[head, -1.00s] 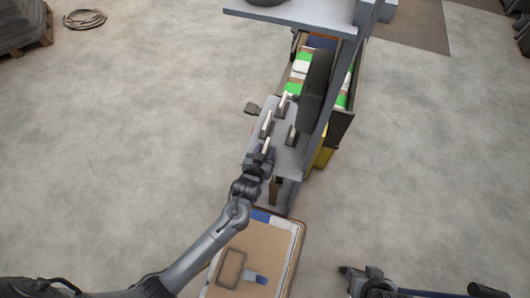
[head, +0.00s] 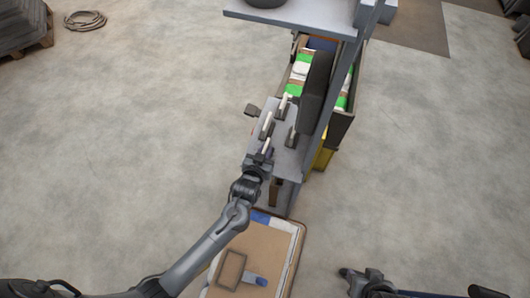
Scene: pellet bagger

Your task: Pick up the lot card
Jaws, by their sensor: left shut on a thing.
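My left gripper (head: 263,157) is at the near end of a grey shelf, seen from above and small in the head view. It is shut on a thin white piece (head: 266,146) that sticks up at its fingertips. This looks like the lot card, but any print on it is too small to read. The fingers partly hide its lower end, and I cannot tell whether it still touches the shelf. My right gripper (head: 360,277) is low at the right, over the floor and away from the shelf. Its fingers are too dark and small to read.
Several similar white pieces in dark holders (head: 267,125) stand on the grey shelf (head: 281,154) just beyond. A grey post and a dark upright panel (head: 315,92) border it on the right. A bin of green and white bags (head: 341,104) is behind. A brown-topped cart (head: 262,240) stands nearer.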

